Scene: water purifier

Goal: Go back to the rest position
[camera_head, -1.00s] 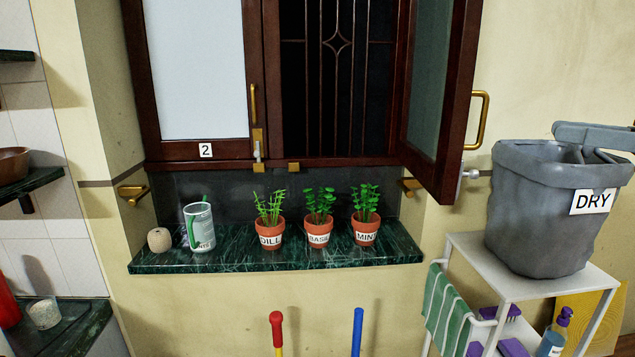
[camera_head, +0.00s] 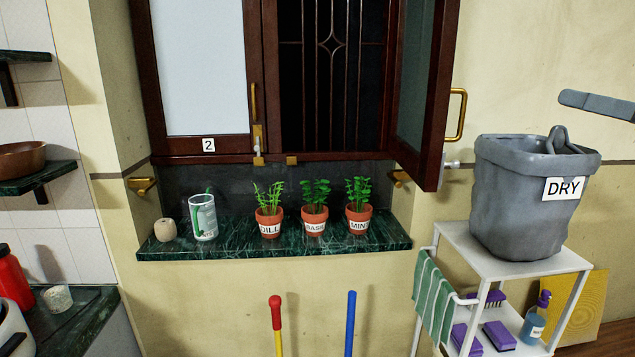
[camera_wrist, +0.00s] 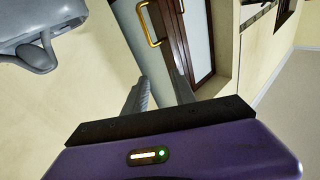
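My gripper (camera_wrist: 160,92) shows in the wrist view with its two grey fingers apart and nothing between them. In the head view, a grey finger of it (camera_head: 597,104) juts in at the right edge, above and to the right of the grey bin. The grey bin (camera_head: 520,200) is labelled DRY and stands on the white trolley (camera_head: 520,265). A grey object (camera_head: 560,141) sticks up out of the bin, apart from my finger. The bin and the object (camera_wrist: 42,52) also show at the upper left of the wrist view. The rest of my arm is hidden.
An open cabinet door (camera_head: 425,95) with a brass handle stands left of the bin. Potted herbs (camera_head: 314,222), a clear cup (camera_head: 203,217) and a round beige object (camera_head: 165,229) stand on the green marble ledge (camera_head: 280,247). Two upright handles (camera_head: 351,320) rise below.

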